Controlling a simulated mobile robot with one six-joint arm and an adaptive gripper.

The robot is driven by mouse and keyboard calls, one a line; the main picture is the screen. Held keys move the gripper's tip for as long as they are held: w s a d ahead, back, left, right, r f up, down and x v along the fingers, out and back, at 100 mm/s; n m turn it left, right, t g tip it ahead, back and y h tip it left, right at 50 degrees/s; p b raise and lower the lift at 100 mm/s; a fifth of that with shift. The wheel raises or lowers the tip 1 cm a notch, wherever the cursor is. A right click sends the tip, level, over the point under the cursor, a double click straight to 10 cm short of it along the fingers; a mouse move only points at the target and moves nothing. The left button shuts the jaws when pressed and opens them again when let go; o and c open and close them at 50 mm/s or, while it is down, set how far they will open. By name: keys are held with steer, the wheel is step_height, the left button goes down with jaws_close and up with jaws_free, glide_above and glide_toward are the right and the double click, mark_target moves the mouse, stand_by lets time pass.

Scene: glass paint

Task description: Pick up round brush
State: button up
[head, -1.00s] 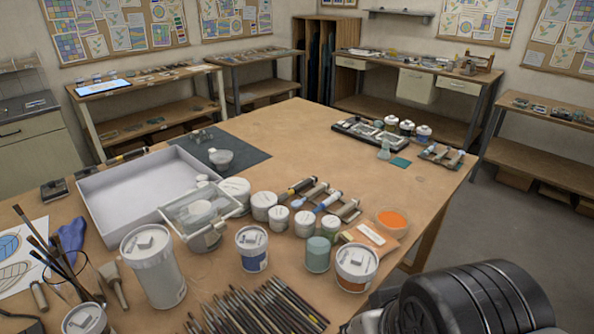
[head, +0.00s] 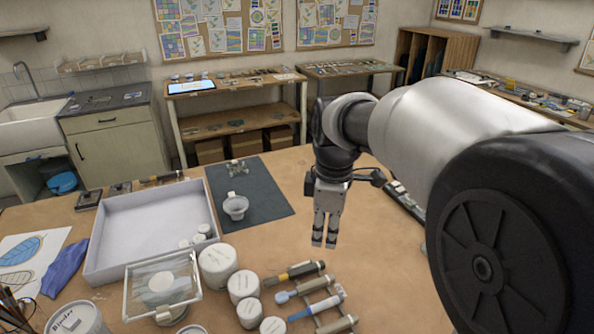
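My gripper (head: 324,241) hangs pointing down above the table, right of the middle of the head view. Nothing shows between its two narrow fingertips, and how far apart they are is unclear. A row of handled tools lies below it, apart from it: one with a dark and yellow handle (head: 294,272), one with a pale blue end (head: 300,288), one blue and white (head: 317,306) and a tan one (head: 338,324). Dark brush handles (head: 12,306) show at the lower left edge, mostly cut off. I cannot tell which of these is the round brush.
White lidded jars (head: 218,264) stand left of the tools. A glass-lidded case (head: 162,284) and a large white tray (head: 150,225) lie further left. The table right of the mat is mostly clear.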

mark_target(299, 270)
steer(key=w+a+f+n+g+p, duration=0.1)
steer(key=w+a+f+n+p, duration=0.2)
steer(key=w+a+f+n, duration=0.3)
steer(key=f+b, duration=0.1)
steer(key=f, duration=0.4)
steer(key=w+f+b, duration=0.1)
steer(key=f+b, duration=0.1)
steer(key=f, duration=0.3)
steer(key=f+b, duration=0.2)
steer(key=f, duration=0.4)
steer(key=shift+w+d+f, duration=0.1)
steer(key=shift+w+d, duration=0.25)
steer(key=shift+d, duration=0.05)
steer(key=shift+c, duration=0.3)
jaws_close()
